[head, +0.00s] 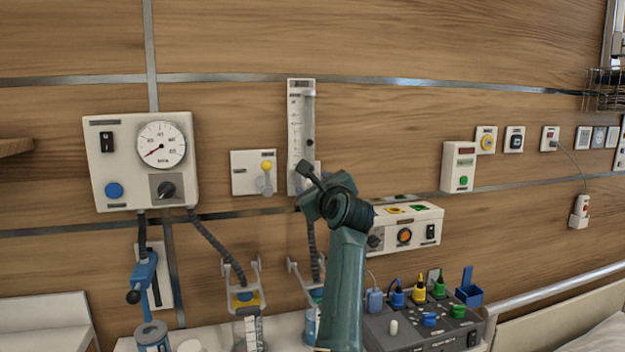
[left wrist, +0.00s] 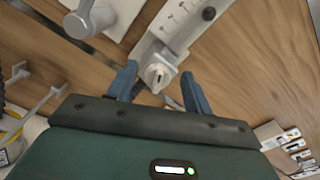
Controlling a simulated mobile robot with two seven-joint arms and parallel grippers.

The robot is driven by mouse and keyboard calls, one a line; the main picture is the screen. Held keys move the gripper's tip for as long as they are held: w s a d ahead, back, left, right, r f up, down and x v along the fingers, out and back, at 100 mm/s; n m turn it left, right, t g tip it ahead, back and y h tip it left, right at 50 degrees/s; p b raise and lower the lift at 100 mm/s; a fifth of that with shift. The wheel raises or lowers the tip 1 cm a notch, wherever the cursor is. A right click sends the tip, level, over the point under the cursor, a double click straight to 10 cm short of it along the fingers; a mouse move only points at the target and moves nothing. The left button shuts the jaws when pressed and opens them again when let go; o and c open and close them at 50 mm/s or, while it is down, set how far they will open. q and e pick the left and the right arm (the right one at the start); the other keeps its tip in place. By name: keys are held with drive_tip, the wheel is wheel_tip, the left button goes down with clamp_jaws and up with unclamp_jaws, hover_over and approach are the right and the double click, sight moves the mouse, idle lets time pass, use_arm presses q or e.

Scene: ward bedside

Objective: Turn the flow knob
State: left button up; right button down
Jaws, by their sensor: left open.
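The flowmeter (head: 295,125) is a tall white plate with a scale and a clear tube on the wood wall. It also shows in the left wrist view (left wrist: 178,25). The flow knob (left wrist: 158,74) is a pale round knob with a dark slot mark, at the lower end of the flowmeter. In the head view my left gripper hides it. My left gripper (head: 308,170) is open in front of the flowmeter's lower end. In the left wrist view its two blue fingers stand either side of the knob, with a gap on each side; contact is not visible. My right gripper is out of view.
A gauge panel (head: 100,165) and a yellow-knobbed wall outlet (head: 245,172) are left of the flowmeter. A white control box (head: 425,218) is close on the right. Below are hoses, jars and a grey box (head: 410,325) with coloured plugs.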

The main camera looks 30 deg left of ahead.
use_arm(q)
drive_tip(key=shift+w+a, duration=0.25)
drive_tip(key=shift+a, duration=0.05)
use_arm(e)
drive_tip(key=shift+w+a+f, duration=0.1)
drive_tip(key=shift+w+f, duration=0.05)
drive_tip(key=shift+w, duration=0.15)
use_arm(q)
drive_tip(key=shift+c, duration=0.8)
drive_tip(key=c, duration=0.8)
drive_tip(key=shift+d+r+m+p, duration=0.15)
drive_tip(key=shift+m+p, duration=0.55)
drive_tip(key=shift+m, duration=0.5)
drive_tip(key=o, duration=1)
drive_tip(key=shift+w, duration=0.1)
drive_tip(key=shift+c, duration=0.2)
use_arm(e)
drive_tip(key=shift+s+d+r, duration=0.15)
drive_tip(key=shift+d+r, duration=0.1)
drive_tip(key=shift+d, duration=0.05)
